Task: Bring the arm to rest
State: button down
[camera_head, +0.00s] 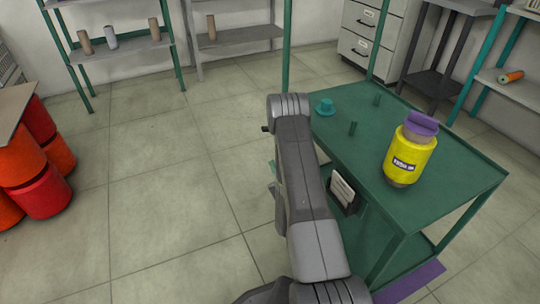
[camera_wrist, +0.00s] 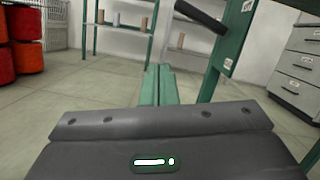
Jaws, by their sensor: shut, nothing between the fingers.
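My gripper (camera_wrist: 158,85) shows in the wrist view as two green fingers side by side, touching, with nothing between them. It points out over the open floor towards the back shelves. In the head view my grey arm reaches up the middle, along the left side of a green cart (camera_head: 455,187). My gripper is mostly hidden behind the arm there; only a small green part shows at its left edge.
Red drums (camera_head: 43,190) stand left. Shelves (camera_head: 120,47) and a drawer cabinet (camera_head: 368,42) line the back. The left-centre floor is clear.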

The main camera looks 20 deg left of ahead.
jog(key=shift+s+d+f, duration=0.1)
jog(key=shift+s+d, duration=0.25)
dwell(0.3)
jog(key=w+d+b+x, duration=0.1)
jog(key=b+x, duration=0.1)
jog(key=x, duration=0.7)
jog(key=shift+w+d+f+p, duration=0.45)
jog(key=shift+f+p, duration=0.25)
jog(key=shift+p, duration=0.5)
jog(key=shift+w+d+f+p, duration=0.45)
jog(key=shift+f+p, duration=0.3)
jog(key=shift+p, duration=0.5)
jog(key=shift+w+d+f+p, duration=0.45)
jog(key=shift+f+p, duration=0.25)
jog(key=shift+p, duration=0.5)
